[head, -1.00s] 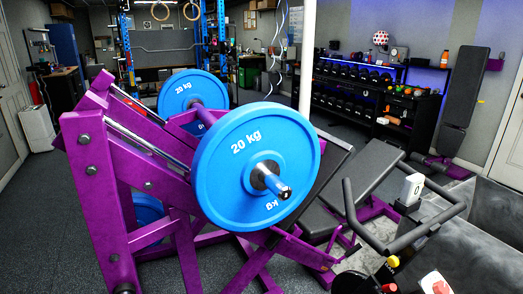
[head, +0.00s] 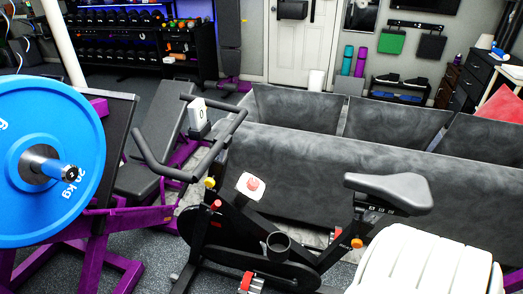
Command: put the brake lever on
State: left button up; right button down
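An exercise bike (head: 290,240) stands in the lower middle of the head view. Its black handlebar (head: 157,165) is at the left and its black saddle (head: 392,192) at the right. A red knob (head: 215,205) and a yellow knob (head: 209,183) show near the front of its frame. I cannot tell whether either is the brake lever. A white piece with a red mark (head: 250,186) shows at the frame's top. An orange knob (head: 357,243) is under the saddle. Neither of my grippers is in view.
A purple rack with a blue plate (head: 50,115) stands close at the left. A grey sofa (head: 310,170) lies behind the bike. A white ribbed object (head: 430,265) fills the lower right. A dumbbell rack (head: 125,50) and white door (head: 300,45) are at the back.

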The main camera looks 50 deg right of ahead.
aim_at(217, 204)
jog(key=z, duration=1)
